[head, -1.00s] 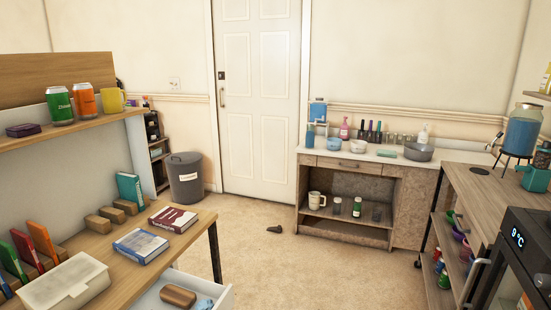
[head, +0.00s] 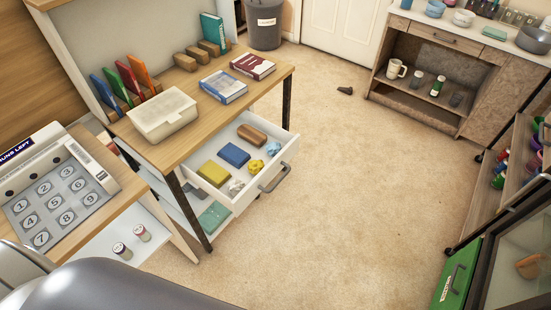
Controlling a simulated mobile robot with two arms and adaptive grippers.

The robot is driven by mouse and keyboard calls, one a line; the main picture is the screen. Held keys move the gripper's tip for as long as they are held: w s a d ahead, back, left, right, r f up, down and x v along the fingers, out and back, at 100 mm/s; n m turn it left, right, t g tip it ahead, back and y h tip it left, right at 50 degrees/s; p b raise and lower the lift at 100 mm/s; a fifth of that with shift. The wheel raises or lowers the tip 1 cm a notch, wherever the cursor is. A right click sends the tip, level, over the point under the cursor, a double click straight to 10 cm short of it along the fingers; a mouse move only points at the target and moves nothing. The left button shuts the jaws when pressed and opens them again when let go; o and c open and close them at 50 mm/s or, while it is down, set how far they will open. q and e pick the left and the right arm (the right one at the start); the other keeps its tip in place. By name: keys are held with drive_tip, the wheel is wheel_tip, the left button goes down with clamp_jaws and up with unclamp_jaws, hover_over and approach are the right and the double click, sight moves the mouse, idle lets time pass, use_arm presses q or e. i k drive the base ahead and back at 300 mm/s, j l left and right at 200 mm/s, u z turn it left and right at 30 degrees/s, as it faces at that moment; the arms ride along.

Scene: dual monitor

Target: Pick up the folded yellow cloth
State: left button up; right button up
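A flat yellow block-like piece (head: 214,174), which looks like the folded yellow cloth, lies in the front left part of an open white drawer (head: 267,179) under the wooden desk. A folded blue piece (head: 234,155) lies just behind it. A crumpled yellow piece (head: 256,166) and a crumpled white piece (head: 235,187) lie to its right, nearer the drawer front. Neither of my grippers is in view. Only smooth grey parts, likely mine, show at the bottom left.
A brown block (head: 252,133) and a crumpled blue piece (head: 272,149) share the drawer. A keypad panel (head: 62,195) stands at left. The carpet (head: 330,200) right of the drawer is clear, except for a small dark object (head: 345,91).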

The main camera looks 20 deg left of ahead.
sight(214, 173)
drive_tip(key=u, duration=1.1)
